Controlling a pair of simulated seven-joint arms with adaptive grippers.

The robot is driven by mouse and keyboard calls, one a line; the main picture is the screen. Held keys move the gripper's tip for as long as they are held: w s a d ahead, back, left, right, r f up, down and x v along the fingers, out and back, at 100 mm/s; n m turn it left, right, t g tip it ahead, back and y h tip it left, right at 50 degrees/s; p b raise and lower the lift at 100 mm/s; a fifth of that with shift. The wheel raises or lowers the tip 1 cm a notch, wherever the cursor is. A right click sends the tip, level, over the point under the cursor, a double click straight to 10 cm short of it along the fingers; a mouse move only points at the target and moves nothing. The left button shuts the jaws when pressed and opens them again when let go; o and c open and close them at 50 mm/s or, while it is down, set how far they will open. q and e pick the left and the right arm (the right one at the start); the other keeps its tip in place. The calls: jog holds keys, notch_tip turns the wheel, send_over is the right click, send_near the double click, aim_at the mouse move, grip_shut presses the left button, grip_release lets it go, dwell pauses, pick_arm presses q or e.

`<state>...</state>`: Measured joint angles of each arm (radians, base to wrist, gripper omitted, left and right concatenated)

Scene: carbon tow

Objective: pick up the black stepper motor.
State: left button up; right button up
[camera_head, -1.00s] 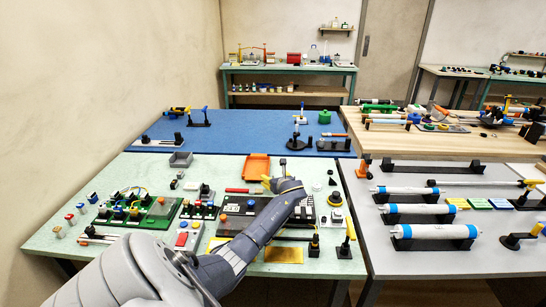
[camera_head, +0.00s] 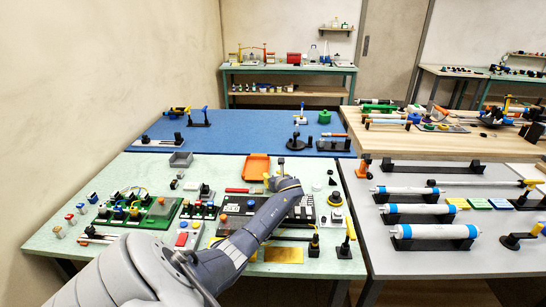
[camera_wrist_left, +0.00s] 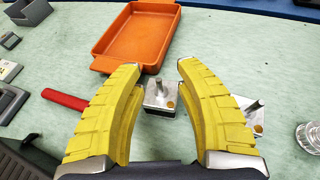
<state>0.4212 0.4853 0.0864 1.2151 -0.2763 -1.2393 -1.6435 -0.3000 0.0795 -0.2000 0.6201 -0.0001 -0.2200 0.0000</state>
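In the left wrist view a stepper motor (camera_wrist_left: 160,96) with a silver top face, a shaft and darker sides stands on the table, in the gap between my left gripper's yellow fingers (camera_wrist_left: 160,75). The fingers are open on either side of it, and I see no grip on it. A second similar motor (camera_wrist_left: 257,128) is partly hidden behind the right-hand finger. The body colours are hard to tell. My right gripper is not in view.
An orange tray (camera_head: 246,167) lies beyond the gripper. A red-handled tool (camera_wrist_left: 65,99) lies to its left, and a ridged metal cylinder (camera_wrist_left: 308,136) to its right. Circuit boards (camera_head: 154,212) and small parts crowd the table's left. Bare table shows around the motors.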

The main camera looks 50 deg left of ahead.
pick_arm(q)
grip_shut()
